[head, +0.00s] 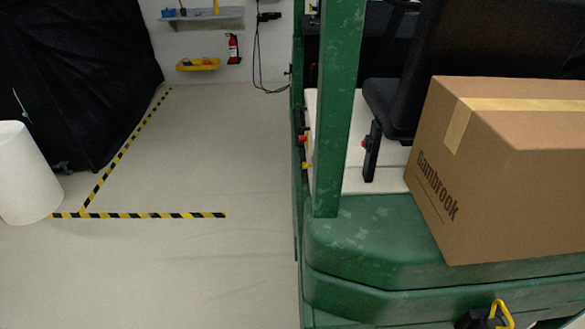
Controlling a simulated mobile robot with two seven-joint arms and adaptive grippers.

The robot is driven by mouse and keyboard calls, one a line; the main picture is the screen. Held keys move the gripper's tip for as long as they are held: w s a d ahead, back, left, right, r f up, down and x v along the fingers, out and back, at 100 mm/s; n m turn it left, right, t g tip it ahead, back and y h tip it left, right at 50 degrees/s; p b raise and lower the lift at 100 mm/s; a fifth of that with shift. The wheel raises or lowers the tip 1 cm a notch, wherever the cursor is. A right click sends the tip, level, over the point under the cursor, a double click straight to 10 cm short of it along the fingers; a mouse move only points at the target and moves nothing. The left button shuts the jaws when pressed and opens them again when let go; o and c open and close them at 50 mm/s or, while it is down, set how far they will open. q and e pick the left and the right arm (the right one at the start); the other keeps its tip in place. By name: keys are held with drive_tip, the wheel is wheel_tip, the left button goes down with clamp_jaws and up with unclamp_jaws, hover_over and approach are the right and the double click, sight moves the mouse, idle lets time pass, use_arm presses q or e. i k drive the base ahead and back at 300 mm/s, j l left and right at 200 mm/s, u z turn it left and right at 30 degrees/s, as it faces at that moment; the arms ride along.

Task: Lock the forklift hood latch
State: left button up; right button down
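The green forklift (375,245) fills the right half of the head view, with a black seat (381,104) and a green upright post (339,110). A black fitting with a yellow loop (502,314) sits low on its green body at the bottom edge, partly cut off. It may be the hood latch; I cannot tell whether it is locked. Neither of my grippers is in view.
A cardboard box marked "Gambrook" (480,165) sits on the forklift's green rear cover. Black-and-yellow tape (150,215) marks the open floor at left. A white cylinder (25,175) and a black-covered object (80,70) stand at the far left.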

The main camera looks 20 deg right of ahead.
sight(305, 166)
drive_tip(key=i+j+z, duration=0.15)
drive_tip(key=z, duration=0.2)
drive_tip(key=i+j+z, duration=0.2)
drive_tip(key=z, duration=0.2)
drive_tip(key=i+j+z, duration=0.1)
drive_tip(key=j+z, duration=0.25)
drive_tip(key=i+j+u, duration=0.1)
drive_tip(key=i+j, duration=0.15)
drive_tip(key=j, duration=0.2)
drive_tip(key=i+j+u, duration=0.15)
drive_tip(key=j, duration=0.25)
drive_tip(key=i+j+u, duration=0.1)
drive_tip(key=i+j, duration=0.25)
